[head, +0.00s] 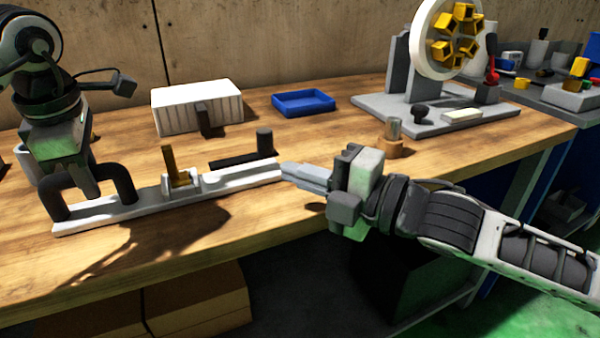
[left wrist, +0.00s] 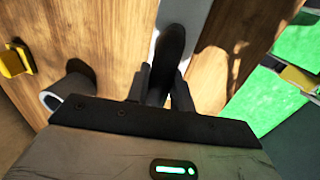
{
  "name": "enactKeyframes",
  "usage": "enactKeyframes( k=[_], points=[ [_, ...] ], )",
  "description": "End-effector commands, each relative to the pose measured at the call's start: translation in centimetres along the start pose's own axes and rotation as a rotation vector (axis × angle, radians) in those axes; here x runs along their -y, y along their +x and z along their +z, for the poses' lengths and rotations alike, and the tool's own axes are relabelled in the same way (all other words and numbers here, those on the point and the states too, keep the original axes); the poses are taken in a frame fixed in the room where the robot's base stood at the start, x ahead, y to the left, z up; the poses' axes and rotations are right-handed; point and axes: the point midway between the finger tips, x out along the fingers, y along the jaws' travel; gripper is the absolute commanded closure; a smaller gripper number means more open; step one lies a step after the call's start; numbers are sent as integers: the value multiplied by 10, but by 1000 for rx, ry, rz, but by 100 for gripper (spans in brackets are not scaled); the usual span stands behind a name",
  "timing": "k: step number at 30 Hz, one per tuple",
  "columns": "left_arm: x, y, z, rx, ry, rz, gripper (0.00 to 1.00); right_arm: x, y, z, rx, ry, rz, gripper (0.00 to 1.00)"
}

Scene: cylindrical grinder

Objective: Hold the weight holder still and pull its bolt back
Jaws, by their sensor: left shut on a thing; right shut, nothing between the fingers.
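The weight holder is a long pale bar (head: 235,178) lying on the wooden bench, with a black arched handle (head: 125,182) at its left end. A brown-gold upright bolt handle (head: 170,165) stands in a white block (head: 182,187) near the bar's middle. My left gripper (head: 88,186) is shut on the black handle, coming down from above. In the left wrist view its fingers (left wrist: 158,88) close on both sides of the handle (left wrist: 172,45). My right gripper (head: 285,172) is shut and empty. Its fingertips are at the bar's right end; I cannot tell whether they touch it.
Behind the bar are a white ribbed box (head: 190,107), a blue tray (head: 303,102) and a black cylinder (head: 264,142). A grey wheel fixture (head: 410,110) stands further back. The bench's front edge is close.

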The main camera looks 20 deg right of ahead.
Motion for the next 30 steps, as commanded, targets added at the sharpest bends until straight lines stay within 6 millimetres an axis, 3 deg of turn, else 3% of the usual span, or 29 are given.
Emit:
enactKeyframes(
  k=[5,6,8,16,20,30],
  points=[
    [0,0,0,1,2,2,100,0,0,0,0,0,0,100],
    [0,0,0,1,1,2,66,0,0,0,0,0,0,100],
    [0,0,0,1,1,2,52,0,0,0,0,0,0,100],
    [0,-1,0,1,1,1,52,0,0,0,1,0,0,100],
    [-1,-10,0,1,0,3,52,0,0,0,1,0,0,100],
    [0,-78,1,2,1,6,52,0,0,0,1,0,0,100]
  ],
)
